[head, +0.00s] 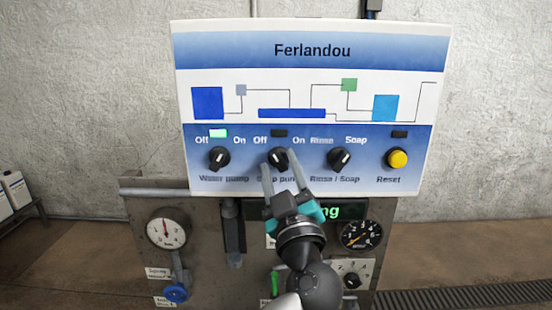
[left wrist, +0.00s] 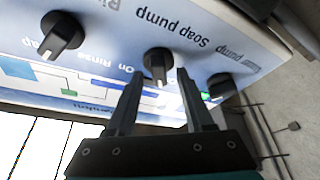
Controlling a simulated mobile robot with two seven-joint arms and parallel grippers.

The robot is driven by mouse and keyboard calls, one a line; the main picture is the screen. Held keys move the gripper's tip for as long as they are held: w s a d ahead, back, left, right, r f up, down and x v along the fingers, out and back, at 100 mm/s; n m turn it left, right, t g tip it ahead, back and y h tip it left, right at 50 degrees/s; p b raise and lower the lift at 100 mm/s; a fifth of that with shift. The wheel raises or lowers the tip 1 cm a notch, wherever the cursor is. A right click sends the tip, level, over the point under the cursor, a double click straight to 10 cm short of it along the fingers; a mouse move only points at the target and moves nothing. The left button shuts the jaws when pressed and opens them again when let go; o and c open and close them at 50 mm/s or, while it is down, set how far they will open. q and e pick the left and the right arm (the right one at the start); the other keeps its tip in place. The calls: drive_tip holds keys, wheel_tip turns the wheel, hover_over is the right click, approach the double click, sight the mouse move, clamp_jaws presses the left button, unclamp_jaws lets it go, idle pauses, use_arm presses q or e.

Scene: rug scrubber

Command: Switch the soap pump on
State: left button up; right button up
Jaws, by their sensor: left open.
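The soap pump knob (head: 278,156) is a black dial on the front panel, between Off and On. The small lamp (head: 279,133) above it is dark. My left gripper (head: 281,162) is open, with its fingertips on either side of this knob. In the left wrist view the knob (left wrist: 158,64) shows just beyond and between the open fingertips (left wrist: 161,72). I cannot tell whether the fingers touch it. The gripper partly hides the knob's label in the head view, and the knob's exact setting is hard to read. My right gripper is not in view.
The water pump knob (head: 219,159) is to the left, under a lit green lamp (head: 218,133). The rinse/soap knob (head: 339,159) and yellow reset button (head: 397,159) are to the right. Below are gauges (head: 166,233) and a blue valve (head: 176,292).

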use_arm(q)
drive_tip(key=shift+s, duration=0.1)
drive_tip(key=shift+c, duration=0.2)
clamp_jaws()
idle(0.4)
